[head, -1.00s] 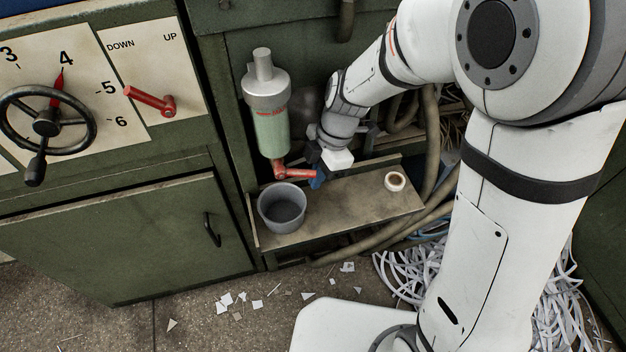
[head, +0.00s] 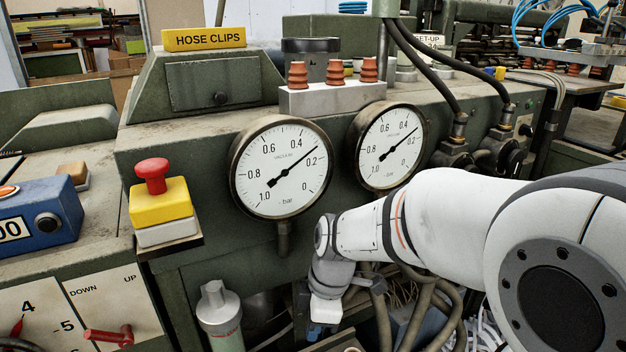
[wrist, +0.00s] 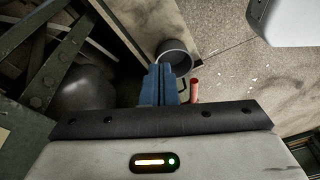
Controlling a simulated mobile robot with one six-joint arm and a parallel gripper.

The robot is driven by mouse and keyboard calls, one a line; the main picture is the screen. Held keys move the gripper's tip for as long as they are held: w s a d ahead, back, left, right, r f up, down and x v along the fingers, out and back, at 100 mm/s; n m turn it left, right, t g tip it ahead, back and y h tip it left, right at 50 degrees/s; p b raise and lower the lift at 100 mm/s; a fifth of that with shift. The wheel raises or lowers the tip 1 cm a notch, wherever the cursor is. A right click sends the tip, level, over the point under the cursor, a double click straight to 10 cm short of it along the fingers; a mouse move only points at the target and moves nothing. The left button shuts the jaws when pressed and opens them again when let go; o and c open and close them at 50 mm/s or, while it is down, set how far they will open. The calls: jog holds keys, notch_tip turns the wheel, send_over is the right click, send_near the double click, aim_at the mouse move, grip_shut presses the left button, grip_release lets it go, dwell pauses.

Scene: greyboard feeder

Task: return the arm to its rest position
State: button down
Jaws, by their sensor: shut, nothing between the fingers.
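My arm reaches in from the right of the head view. My gripper (head: 316,329) points downward in front of the green machine, to the right of the filter bowl (head: 218,314). In the wrist view its blue fingers (wrist: 165,85) are together, with nothing between them. A red valve handle (wrist: 194,88) shows just right of the fingers, and I see no contact with it. A grey cup (wrist: 176,53) stands beyond the fingertips.
Two vacuum gauges (head: 282,168) (head: 390,146) are above and behind my wrist. A yellow box with a red button (head: 158,203) juts out at left. Hoses (head: 410,310) hang behind my arm. The red DOWN/UP lever (head: 108,336) is at lower left.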

jog(key=s+d+r+m+t+h+p, duration=0.1)
jog(key=s+d+r+m+p, duration=0.3)
jog(key=d+r+m+p, duration=0.3)
jog(key=s+d+r+m+t+h+p, duration=0.1)
jog(key=s+d+r+m+p, duration=0.3)
jog(key=d+r+m+p, duration=0.4)
notch_tip(320, 180, up, 8)
jog(key=m+t, duration=0.1)
jog(key=m, duration=0.2)
jog(key=shift+f, duration=0.15)
jog(key=shift+s+d, duration=0.1)
